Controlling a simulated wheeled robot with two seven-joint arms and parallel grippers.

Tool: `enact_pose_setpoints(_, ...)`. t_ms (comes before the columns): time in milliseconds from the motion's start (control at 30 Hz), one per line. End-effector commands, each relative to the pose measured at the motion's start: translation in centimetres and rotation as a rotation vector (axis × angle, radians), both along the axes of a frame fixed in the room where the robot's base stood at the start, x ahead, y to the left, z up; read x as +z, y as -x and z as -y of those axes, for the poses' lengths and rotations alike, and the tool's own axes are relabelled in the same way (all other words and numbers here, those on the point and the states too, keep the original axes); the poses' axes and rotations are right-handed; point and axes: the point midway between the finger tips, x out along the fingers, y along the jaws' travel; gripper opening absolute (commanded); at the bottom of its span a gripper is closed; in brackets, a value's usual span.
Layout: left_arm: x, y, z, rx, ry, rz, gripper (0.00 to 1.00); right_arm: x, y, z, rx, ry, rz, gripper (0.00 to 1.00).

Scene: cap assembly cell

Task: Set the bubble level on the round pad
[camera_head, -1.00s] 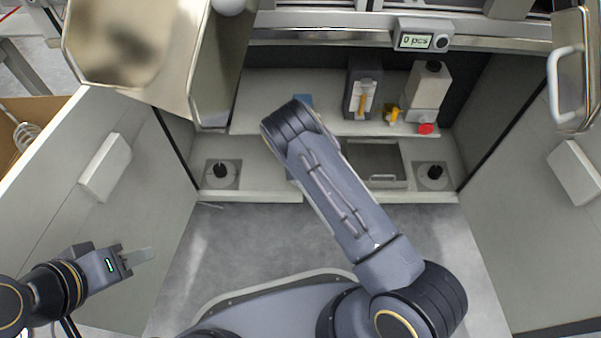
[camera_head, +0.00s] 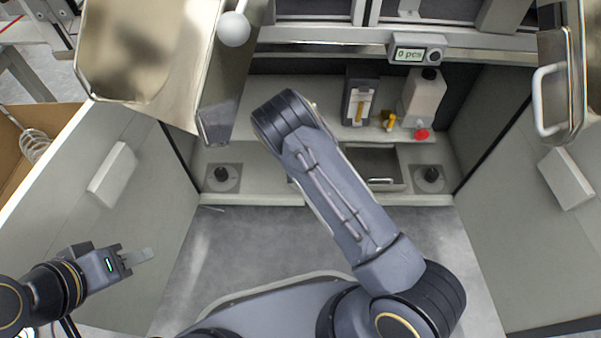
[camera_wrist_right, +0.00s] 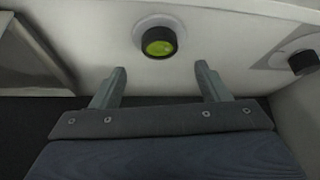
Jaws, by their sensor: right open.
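In the right wrist view a bubble level (camera_wrist_right: 158,42), a short black ring with a green face, sits on a pale round pad (camera_wrist_right: 144,22) on the light surface. My right gripper (camera_wrist_right: 166,75) is open, its two fingertips apart and empty, below the level in that view. The head view does not show the level or the right gripper; my right arm hides that part of the bench. My left gripper (camera_head: 140,256) is at the lower left of the head view, its fingers together, with nothing seen in them, far from the bench.
Black knobs stand on square plates at the bench's left (camera_head: 222,174) and right (camera_head: 430,175). A recessed tray (camera_head: 378,181) lies between them. A white bottle (camera_head: 423,97), a yellow part (camera_head: 389,120) and a dark dispenser (camera_head: 361,97) stand behind. Side panels flank the bench.

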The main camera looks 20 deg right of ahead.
Motion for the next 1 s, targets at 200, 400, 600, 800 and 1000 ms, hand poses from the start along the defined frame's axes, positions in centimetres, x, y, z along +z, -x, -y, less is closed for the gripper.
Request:
enact_pose_setpoints(200,1.8,0.0,0.0,0.0,0.0,0.0,0.36,3.7,1.9,-0.2,0.0,0.0,0.001,0.69)
enact_pose_setpoints(400,2.1,0.0,0.0,0.0,0.0,0.0,0.36,4.6,2.6,-0.2,0.001,0.001,0.001,0.69)
enact_pose_setpoints(600,2.1,0.0,0.0,0.0,0.0,0.0,0.36,6.1,2.6,0.3,-0.037,-0.017,-0.002,0.69)
enact_pose_setpoints(800,2.1,0.0,0.0,0.0,0.0,0.0,0.36,13.3,3.7,2.6,-0.176,-0.106,-0.036,0.69)
enact_pose_setpoints(1000,2.0,0.0,0.0,0.0,0.0,0.0,0.36,22.3,7.8,4.6,-0.254,-0.246,-0.091,0.69)
